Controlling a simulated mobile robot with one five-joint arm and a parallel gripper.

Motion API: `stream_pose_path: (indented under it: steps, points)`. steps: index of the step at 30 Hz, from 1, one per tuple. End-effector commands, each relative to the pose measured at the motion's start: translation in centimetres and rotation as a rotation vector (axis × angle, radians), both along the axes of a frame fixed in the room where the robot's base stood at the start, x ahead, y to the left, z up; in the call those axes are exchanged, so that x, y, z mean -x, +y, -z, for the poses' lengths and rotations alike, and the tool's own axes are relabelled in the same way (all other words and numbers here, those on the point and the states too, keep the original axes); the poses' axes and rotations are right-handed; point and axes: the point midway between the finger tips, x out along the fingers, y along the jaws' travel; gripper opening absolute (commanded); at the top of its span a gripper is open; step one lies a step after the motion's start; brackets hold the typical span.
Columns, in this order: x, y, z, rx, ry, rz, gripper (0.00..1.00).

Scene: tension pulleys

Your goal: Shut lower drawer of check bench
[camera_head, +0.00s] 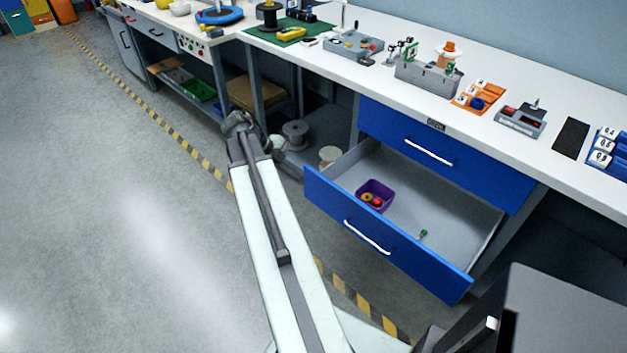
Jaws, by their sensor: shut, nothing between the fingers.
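The lower drawer (345,224) of the check bench (495,130) is pulled well out. Its blue front has a white bar handle (367,237), and its grey inside is open to view. A purple bin (374,196) with small round parts sits inside, and a small green piece (423,233) lies on the drawer floor. My arm reaches forward to the left of the drawer. My gripper (293,171) is at the far end of the arm, near the drawer's left front corner, shut and empty. Its fingertips are small and dark here, and I cannot tell whether they touch the drawer.
The upper blue drawer (445,155) is shut above. Cable reels (295,131) stand under the bench left of the drawers. Fixtures and an orange tray (478,97) stand on the bench top. Grey floor with a yellow-black stripe (190,150) is clear to the left.

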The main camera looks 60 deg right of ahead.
Motion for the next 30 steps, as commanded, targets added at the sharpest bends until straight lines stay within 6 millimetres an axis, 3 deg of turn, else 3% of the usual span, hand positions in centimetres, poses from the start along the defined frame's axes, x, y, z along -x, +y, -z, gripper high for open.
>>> stream_pose_path:
  steps: [14,21,30]
  points:
    - [4.6,-3.3,8.6,-0.003,-0.001,-0.001,0.0]
    - [5.3,-6.6,7.7,-0.004,0.0,-0.003,0.0]
    - [5.6,-7.2,7.7,-0.003,0.0,-0.004,0.0]
